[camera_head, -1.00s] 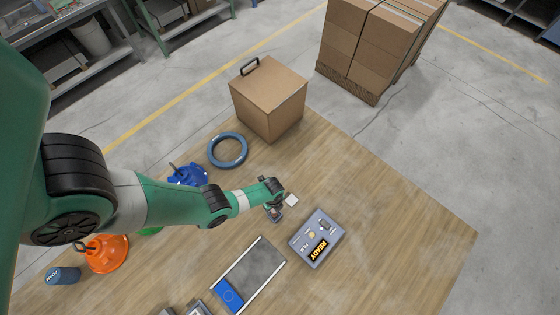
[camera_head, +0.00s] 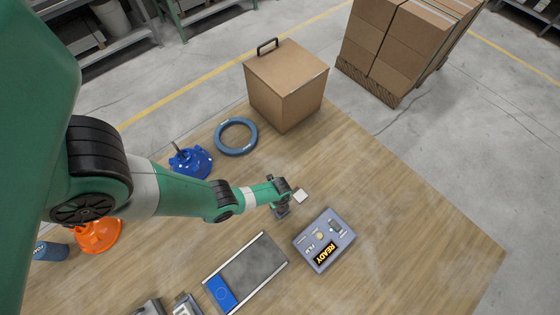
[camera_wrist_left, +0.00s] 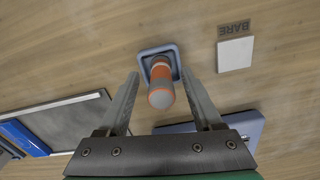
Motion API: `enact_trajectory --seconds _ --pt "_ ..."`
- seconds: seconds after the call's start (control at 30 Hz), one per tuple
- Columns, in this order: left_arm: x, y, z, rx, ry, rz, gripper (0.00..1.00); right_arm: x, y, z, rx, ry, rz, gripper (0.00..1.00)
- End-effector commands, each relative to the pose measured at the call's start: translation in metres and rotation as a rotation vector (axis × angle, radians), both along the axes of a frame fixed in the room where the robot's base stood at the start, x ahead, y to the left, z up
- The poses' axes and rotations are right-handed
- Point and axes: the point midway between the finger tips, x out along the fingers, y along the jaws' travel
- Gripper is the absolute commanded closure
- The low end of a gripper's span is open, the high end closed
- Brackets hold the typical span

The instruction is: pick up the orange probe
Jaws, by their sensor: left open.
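The orange probe (camera_wrist_left: 160,88) is a grey, round-ended rod with orange bands. In the left wrist view it rises from a blue-grey square holder (camera_wrist_left: 145,56). My left gripper (camera_wrist_left: 160,76) is open, with one finger on each side of the probe and visible gaps between. In the head view my left gripper (camera_head: 280,208) is low over the table, and it hides most of the probe and holder there. My right gripper is in neither view.
A grey box reading READY (camera_head: 325,240) and a white square (camera_head: 300,196) are close by. A grey panel with a blue pad (camera_head: 222,292) lies nearer. A blue ring (camera_head: 236,137), blue hood (camera_head: 190,162), orange hood (camera_head: 98,236) and cardboard box (camera_head: 286,90) also stand on the table (camera_head: 400,220).

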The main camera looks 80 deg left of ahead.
Motion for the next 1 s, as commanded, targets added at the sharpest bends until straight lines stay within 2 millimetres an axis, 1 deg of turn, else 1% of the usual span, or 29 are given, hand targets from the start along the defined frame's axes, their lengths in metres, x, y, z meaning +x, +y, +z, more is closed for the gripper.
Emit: enact_trajectory --seconds 0.03,0.27,0.37,0.4,0.47,0.5,0.63,0.67,1.0 --pt "0.0006 0.0001 -0.0111 0.0 -0.001 0.0 0.33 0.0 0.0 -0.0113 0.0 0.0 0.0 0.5" --pt "0.0007 0.0001 -0.0078 0.0 -0.001 0.0 0.33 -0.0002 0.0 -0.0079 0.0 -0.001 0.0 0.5" --pt "0.0008 0.0001 -0.0077 0.0 -0.001 0.0 0.49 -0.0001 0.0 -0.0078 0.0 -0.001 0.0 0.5" --pt "0.0007 0.0001 -0.0078 0.0 -0.001 0.0 0.56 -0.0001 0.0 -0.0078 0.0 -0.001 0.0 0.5" --pt "0.0007 0.0001 -0.0078 0.0 -0.001 0.0 0.67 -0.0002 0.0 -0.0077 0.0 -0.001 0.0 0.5" --pt "0.0007 0.0002 -0.0078 0.0 -0.001 0.0 0.74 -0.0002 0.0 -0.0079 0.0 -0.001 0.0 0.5" --pt "0.0007 0.0002 -0.0078 0.0 -0.001 0.0 0.98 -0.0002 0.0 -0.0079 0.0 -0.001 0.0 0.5" --pt "0.0007 0.0002 -0.0078 0.0 -0.001 0.0 1.0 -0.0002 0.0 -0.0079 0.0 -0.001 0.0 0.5" --pt "0.0008 0.0002 -0.0072 0.0 -0.001 0.0 1.0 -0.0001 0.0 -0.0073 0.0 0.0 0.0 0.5"
